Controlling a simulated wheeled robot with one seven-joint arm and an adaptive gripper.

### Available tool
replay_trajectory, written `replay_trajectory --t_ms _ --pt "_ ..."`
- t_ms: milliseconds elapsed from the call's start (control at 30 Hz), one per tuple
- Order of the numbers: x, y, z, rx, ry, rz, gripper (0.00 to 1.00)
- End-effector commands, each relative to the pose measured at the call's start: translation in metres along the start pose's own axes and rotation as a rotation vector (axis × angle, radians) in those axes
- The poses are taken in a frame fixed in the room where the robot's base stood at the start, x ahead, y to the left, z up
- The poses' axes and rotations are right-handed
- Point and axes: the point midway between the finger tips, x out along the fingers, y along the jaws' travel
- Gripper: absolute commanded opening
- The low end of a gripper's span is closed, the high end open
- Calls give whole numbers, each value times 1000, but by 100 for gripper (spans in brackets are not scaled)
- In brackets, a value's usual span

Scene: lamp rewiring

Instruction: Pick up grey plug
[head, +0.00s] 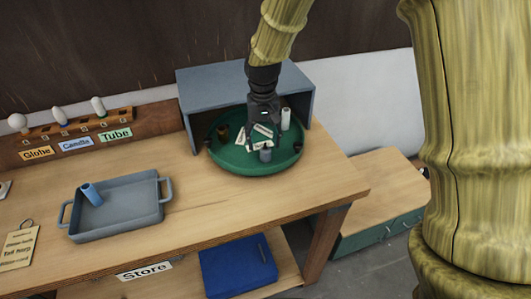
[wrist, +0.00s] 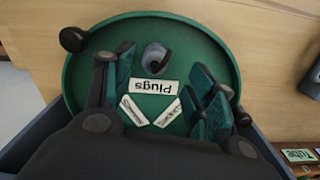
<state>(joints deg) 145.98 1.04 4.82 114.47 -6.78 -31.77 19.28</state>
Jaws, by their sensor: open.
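The grey plug (head: 265,155) stands in the front part of a round green tray (head: 235,162). In the wrist view the grey plug (wrist: 154,57) is near the top of the tray (wrist: 200,38), just beyond the "Plugs" label. My gripper (head: 264,127) is over the tray, behind the plug in the head view. In the wrist view my gripper (wrist: 165,72) has its fingers spread wide to left and right, with nothing between them held. The plug appears apart from the fingers.
A white cylinder (head: 285,118) and a brown piece (head: 222,131) stand in the tray too. A blue-grey box-like shelf (head: 215,88) is behind it. A grey-blue handled tray (head: 130,215) holding a blue cylinder (head: 91,193) is on the left. Bare bench lies between the trays.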

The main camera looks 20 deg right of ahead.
Motion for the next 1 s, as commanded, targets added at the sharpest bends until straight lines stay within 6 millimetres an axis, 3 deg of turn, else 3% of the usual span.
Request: replay_trajectory --t_ms 433,800,1000 --pt "42 8 0 2 -2 1 56" --pt "49 8 0 2 -1 0 56" --pt "49 8 0 2 -1 0 22"
